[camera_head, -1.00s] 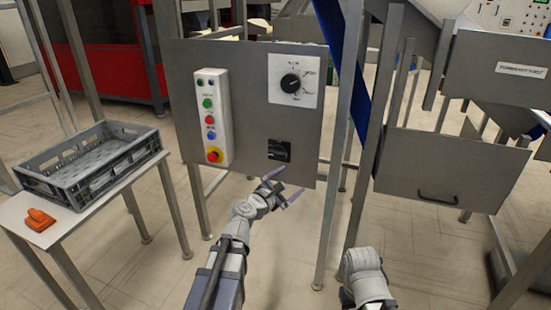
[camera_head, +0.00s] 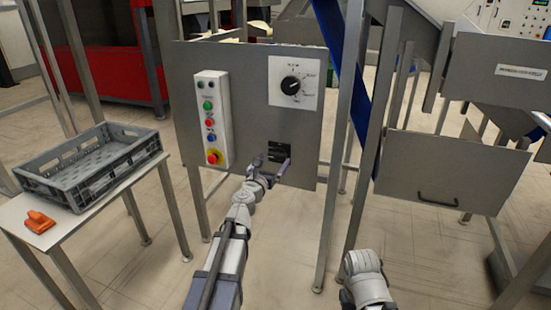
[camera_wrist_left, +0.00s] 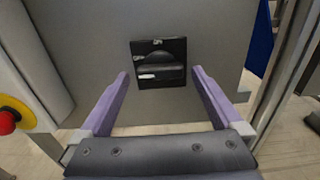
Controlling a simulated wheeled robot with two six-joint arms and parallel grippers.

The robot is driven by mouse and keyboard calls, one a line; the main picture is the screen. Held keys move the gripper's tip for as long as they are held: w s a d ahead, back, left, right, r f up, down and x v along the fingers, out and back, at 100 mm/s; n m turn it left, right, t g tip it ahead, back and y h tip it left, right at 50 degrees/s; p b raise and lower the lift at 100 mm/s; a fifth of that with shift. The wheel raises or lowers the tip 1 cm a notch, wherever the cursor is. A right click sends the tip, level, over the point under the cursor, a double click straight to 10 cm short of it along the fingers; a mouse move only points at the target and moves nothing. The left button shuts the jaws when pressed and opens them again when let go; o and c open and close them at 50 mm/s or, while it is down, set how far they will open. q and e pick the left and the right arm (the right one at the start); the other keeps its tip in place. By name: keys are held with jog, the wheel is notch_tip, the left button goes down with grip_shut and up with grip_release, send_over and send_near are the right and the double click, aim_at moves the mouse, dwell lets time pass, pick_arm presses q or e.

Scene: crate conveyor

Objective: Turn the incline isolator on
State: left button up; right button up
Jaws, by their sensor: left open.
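The isolator (camera_head: 279,150) is a small black square switch low on the grey control panel (camera_head: 245,110). In the left wrist view the isolator (camera_wrist_left: 159,62) shows a dark rotary handle lying about level, with a pale mark at its left end. Small lettering sits above it and at its left. My left gripper (camera_head: 270,168) is open just in front of the isolator. In the wrist view its purple fingers (camera_wrist_left: 160,80) stand apart on either side of the switch, with nothing between them. Whether the fingertips touch the panel I cannot tell. My right gripper is out of view; only part of that arm shows.
A white button box (camera_head: 212,120) with a red emergency stop is left of the isolator, and a dial plate (camera_head: 292,83) is above it. A metal post (camera_head: 335,200) stands right of the panel. A grey crate (camera_head: 75,197) and an orange object (camera_head: 39,222) rest on the left table.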

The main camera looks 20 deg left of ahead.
aim_at(276, 157)
pick_arm(q)
jog(key=w, duration=0.3)
jog(key=shift+c, duration=0.4)
jog(key=c, duration=1.1)
